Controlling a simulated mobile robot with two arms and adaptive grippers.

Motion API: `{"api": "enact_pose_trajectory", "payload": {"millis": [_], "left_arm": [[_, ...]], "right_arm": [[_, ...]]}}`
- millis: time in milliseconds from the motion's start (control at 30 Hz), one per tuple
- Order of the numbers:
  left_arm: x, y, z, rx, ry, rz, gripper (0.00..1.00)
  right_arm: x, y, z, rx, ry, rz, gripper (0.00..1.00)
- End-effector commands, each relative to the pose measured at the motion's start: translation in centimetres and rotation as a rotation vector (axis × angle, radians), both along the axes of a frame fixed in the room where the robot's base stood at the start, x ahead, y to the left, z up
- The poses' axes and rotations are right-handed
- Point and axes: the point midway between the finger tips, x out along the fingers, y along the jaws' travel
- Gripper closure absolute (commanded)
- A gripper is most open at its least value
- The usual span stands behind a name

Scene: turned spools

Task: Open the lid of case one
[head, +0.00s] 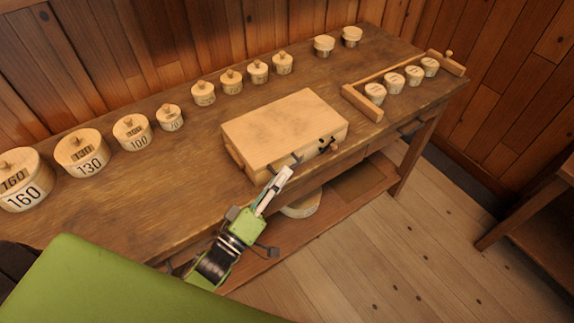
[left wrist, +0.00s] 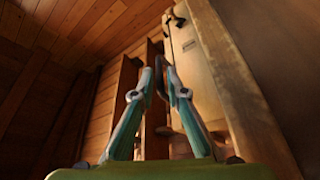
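The wooden case (head: 285,125) lies on the workbench with its flat, pale lid down. Dark fittings show on its front side. I see no label that reads as "one". My left gripper (head: 288,171) is at the front edge of the case, by a dark fitting there. In the left wrist view its two fingertips (left wrist: 160,84) lean close together. A dark curved piece stands between them, and I cannot tell whether they touch it. A pale wooden face (left wrist: 195,60) with a small plate, likely the case front, rises behind. My right gripper is not in view.
The workbench (head: 200,205) carries a row of numbered round wooden boxes, the largest marked 160 (head: 22,180). Smaller knobbed ones stand behind the case. A wooden rack (head: 362,103) and several small round pieces stand at right. Bench surface left of the case is clear.

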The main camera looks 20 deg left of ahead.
Motion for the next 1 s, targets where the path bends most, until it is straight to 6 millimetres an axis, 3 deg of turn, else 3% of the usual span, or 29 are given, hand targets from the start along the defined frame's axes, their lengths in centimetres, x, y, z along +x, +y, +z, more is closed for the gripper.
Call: {"api": "enact_pose_trajectory", "payload": {"millis": [100,267,567,600,633,1000], "left_arm": [[1.6,-0.5,0.5,0.0,-0.001,0.0,0.86],[2.5,-0.8,0.6,0.0,0.0,0.001,0.86],[2.7,-0.8,0.5,0.0,0.001,0.0,0.86],[2.7,-0.8,0.5,0.0,0.001,0.0,0.97],[2.7,-0.8,0.5,0.0,0.001,0.0,1.0],[2.8,-0.8,0.8,-0.003,0.006,0.002,1.0]], "right_arm": [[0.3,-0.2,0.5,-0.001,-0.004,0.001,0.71],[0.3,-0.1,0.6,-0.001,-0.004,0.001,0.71],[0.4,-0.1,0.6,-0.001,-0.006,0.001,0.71],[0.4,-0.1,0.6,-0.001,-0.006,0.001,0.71],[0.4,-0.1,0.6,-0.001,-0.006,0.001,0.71],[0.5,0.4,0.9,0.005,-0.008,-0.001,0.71]]}}
